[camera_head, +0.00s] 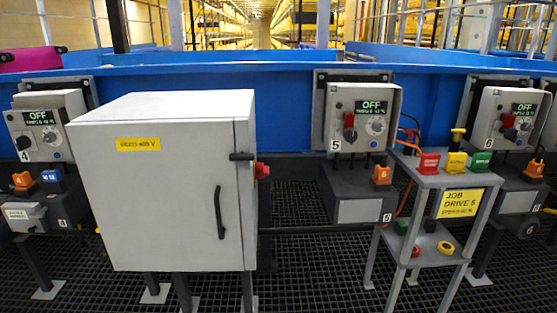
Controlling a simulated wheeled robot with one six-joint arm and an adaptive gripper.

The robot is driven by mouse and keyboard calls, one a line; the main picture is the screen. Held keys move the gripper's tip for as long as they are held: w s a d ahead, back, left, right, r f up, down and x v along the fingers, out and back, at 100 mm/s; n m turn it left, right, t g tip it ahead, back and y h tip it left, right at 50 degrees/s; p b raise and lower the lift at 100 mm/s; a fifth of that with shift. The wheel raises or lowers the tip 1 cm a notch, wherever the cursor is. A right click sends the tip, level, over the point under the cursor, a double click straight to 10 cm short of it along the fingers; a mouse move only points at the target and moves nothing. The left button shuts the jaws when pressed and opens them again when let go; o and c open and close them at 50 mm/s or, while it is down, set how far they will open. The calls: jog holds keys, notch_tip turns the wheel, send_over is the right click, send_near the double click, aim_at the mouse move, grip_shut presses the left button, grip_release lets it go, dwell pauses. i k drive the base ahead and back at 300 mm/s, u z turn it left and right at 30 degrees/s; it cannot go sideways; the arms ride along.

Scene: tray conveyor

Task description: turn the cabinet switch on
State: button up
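The closed grey cabinet (165,210) stands left of centre on legs, with a yellow voltage label (138,144) on its front. A red switch knob (262,170) sticks out from its right side; its position cannot be read from here. A black latch (242,157) sits at the door's upper right edge, and a curved black door handle (221,212) is below it. My gripper is not in view.
Control boxes 4 (40,132), 5 (345,105) and 6 (497,120) show OFF. A small grey stand (446,180) right of centre holds red, yellow and green items and a "JOB DRIVE 5" sign (467,203). A blue conveyor wall (285,88) runs behind. The floor is dark grating.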

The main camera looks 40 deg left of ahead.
aim_at(261, 169)
jog(key=u, duration=0.5)
jog(key=i, duration=0.9)
jog(key=u, duration=1.6)
jog(key=i, duration=0.6)
jog(key=u, duration=1.55)
jog(key=k, duration=0.4)
jog(key=z, duration=0.85)
